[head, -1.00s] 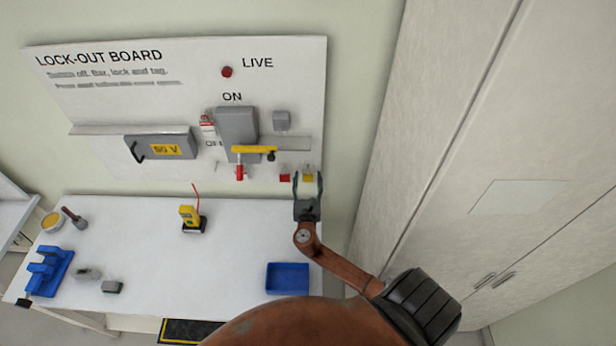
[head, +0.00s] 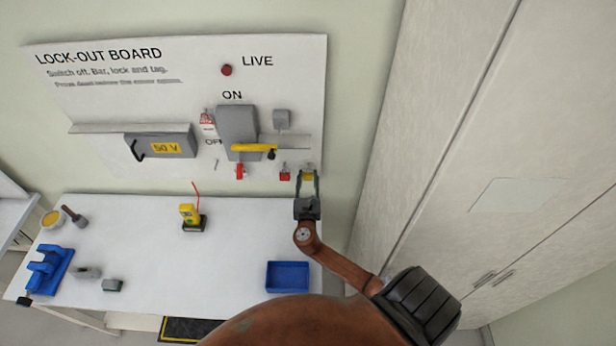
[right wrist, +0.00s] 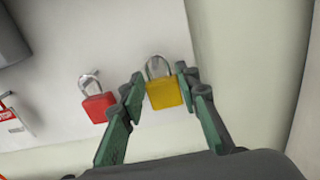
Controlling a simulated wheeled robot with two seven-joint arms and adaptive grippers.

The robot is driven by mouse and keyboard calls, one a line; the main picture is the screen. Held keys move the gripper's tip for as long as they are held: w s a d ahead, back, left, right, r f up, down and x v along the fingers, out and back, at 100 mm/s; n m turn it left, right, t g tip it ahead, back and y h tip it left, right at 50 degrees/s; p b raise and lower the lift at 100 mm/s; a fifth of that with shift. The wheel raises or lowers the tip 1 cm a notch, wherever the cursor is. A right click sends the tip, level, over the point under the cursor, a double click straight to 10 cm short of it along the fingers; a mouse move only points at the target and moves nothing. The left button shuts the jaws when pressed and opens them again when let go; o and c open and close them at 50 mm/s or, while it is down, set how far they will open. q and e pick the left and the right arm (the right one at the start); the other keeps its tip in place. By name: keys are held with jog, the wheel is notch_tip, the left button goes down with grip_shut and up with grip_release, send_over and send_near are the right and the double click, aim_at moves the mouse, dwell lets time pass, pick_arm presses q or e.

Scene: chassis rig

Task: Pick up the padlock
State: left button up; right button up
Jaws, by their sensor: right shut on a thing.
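My right gripper (head: 307,184) is at the lower right corner of the lock-out board, shut on a yellow padlock (head: 308,176). In the right wrist view the yellow padlock (right wrist: 164,95) sits upright between the two green fingers, its metal shackle upward and close to the board. A red padlock (right wrist: 97,107) with a metal shackle hangs to its left, apart from the fingers; in the head view this red padlock (head: 285,175) is left of the gripper. Another red item (head: 240,170) hangs below the yellow handle. My left gripper is not in view.
The lock-out board (head: 90,110) carries a grey switch box (head: 237,125), a yellow handle (head: 252,148) and a 50 V box (head: 160,146). On the white table stand a yellow meter (head: 189,214) and a blue tray (head: 288,276). A tall cabinet (head: 450,150) is at right.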

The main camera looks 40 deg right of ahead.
jog(key=shift+r, duration=0.15)
jog(key=shift+r, duration=0.2)
jog(key=b+v, duration=0.4)
jog(key=v, duration=1.3)
jog(key=shift+x, duration=8.55)
jog(key=p+v, duration=0.1)
jog(key=v, duration=0.8)
jog(key=shift+r+p, duration=0.3)
jog(key=shift+r, duration=0.05)
